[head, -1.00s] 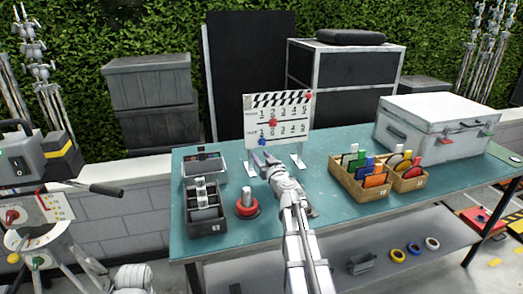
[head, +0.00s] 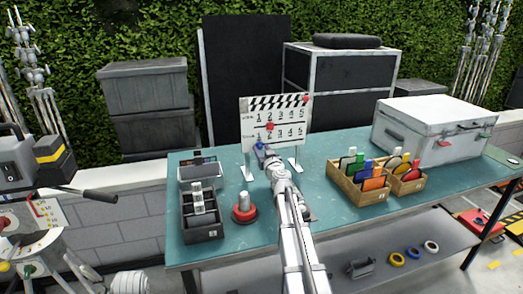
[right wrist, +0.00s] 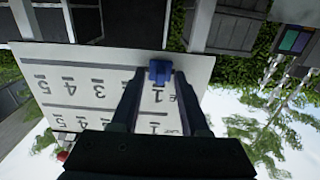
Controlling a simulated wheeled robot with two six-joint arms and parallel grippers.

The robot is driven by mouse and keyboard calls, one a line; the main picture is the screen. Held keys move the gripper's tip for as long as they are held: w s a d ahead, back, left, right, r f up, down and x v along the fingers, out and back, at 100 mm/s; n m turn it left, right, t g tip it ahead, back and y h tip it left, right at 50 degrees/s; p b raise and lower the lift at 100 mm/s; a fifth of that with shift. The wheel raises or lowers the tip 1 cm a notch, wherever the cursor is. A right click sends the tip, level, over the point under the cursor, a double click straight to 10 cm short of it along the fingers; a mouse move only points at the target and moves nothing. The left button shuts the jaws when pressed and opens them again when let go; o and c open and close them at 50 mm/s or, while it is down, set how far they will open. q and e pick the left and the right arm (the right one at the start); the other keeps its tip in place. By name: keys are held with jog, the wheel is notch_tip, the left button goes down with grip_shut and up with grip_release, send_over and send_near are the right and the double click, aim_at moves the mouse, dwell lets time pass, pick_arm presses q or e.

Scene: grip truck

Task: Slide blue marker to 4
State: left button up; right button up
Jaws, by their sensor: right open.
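The white slate board (head: 288,132) stands upright on the table, with two rows of numbers under a striped clapper bar. The blue marker (head: 260,146) is at the left end of the lower row, by the 1, and partly hidden by my right gripper in the head view. My right gripper (head: 263,152) is open in front of it. In the right wrist view the board looks upside down, and the blue marker (right wrist: 160,72) sits between the tips of the open right gripper (right wrist: 158,82). I cannot tell whether they touch it. My left gripper is not in view.
A red marker (head: 270,126) is on the upper row near the 2. A red button (head: 245,208), a dark tray (head: 203,228) and wooden boxes (head: 357,196) of coloured cards stand on the teal table (head: 310,205). A white case (head: 435,130) is at right.

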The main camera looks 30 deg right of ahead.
jog(key=shift+w, duration=0.2)
grip_shut()
dwell(1.3)
